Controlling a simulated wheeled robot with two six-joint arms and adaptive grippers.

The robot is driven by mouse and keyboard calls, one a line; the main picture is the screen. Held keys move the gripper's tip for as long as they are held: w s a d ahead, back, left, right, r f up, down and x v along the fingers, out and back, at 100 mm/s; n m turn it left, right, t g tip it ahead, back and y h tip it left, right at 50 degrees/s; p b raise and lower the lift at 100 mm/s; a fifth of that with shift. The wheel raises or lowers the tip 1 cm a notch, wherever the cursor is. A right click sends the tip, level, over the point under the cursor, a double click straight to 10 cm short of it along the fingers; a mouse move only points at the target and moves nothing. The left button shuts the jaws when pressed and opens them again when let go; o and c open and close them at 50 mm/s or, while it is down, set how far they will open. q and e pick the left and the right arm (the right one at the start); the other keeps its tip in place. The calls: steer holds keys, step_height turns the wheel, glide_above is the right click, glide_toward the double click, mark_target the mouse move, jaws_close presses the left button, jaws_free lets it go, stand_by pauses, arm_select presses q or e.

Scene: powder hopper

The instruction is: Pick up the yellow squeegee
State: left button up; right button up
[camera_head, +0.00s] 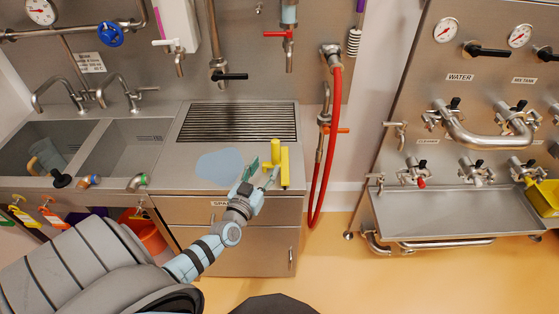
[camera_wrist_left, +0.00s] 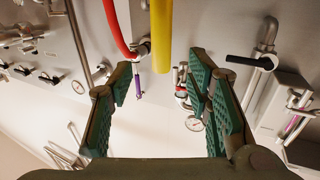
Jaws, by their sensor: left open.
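The yellow squeegee (camera_head: 285,166) lies on the steel counter near its right edge, in front of the drain grate. In the left wrist view its yellow part (camera_wrist_left: 161,35) comes down from the top edge, between the directions of the two fingers; the rest is out of that frame. My left gripper (camera_head: 261,177) is just left of and in front of the squeegee, with its fingers spread. In the left wrist view the open green-padded fingers (camera_wrist_left: 160,88) have nothing between their pads. My right gripper is not in view.
A pale blue patch (camera_head: 220,167) is on the counter (camera_head: 190,176) left of my gripper. A red hose (camera_head: 331,150) hangs just right of the counter. Two sinks (camera_head: 122,147) with taps are at left. A steel trough (camera_head: 450,214) with valves and a yellow scoop (camera_head: 543,197) is at right.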

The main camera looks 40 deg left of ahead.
mark_target(274, 152)
arm_select(q)
steer(key=b+x, duration=0.1)
steer(key=x, duration=0.3)
steer(key=b+x, duration=0.2)
steer(key=x, duration=0.3)
steer(key=shift+w+a+f, duration=0.15)
steer(key=shift+a+f, duration=0.05)
steer(key=shift+f, duration=0.05)
steer(key=shift+w, duration=0.2)
steer(key=shift+r, duration=0.1)
steer(key=shift+c, duration=0.4)
jaws_close()
steer(key=shift+r, duration=0.1)
